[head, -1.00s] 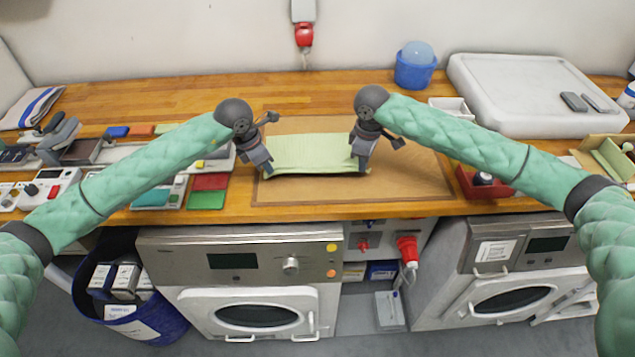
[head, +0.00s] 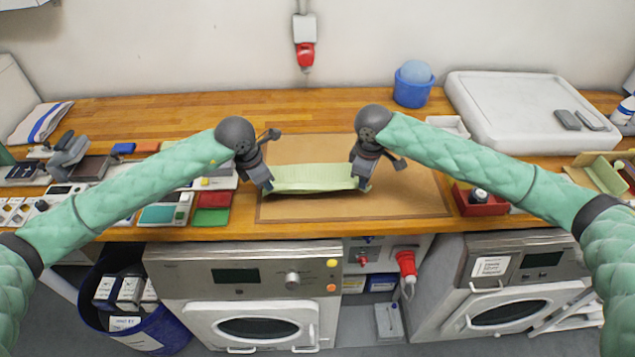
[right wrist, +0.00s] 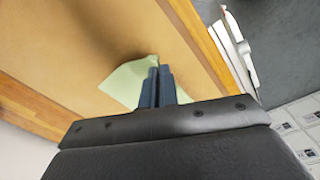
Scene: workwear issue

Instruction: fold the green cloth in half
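The pale green cloth (head: 315,178) lies on the brown mat on the worktop, a strip wider than it is deep. My left gripper (head: 268,189) is at its near left corner, and my right gripper (head: 362,186) is at its near right corner. In the right wrist view the right fingers (right wrist: 158,85) are together with the cloth (right wrist: 126,82) between and beside them, so the right gripper looks shut on it. The left fingertips are small in the head view but appear closed on the cloth's corner. The cloth's near edge looks slightly raised between the grippers.
The brown mat (head: 415,195) has bare room to the right of the cloth. Coloured swatches (head: 212,208) lie to the left. A red tray (head: 478,203) stands at the mat's right.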

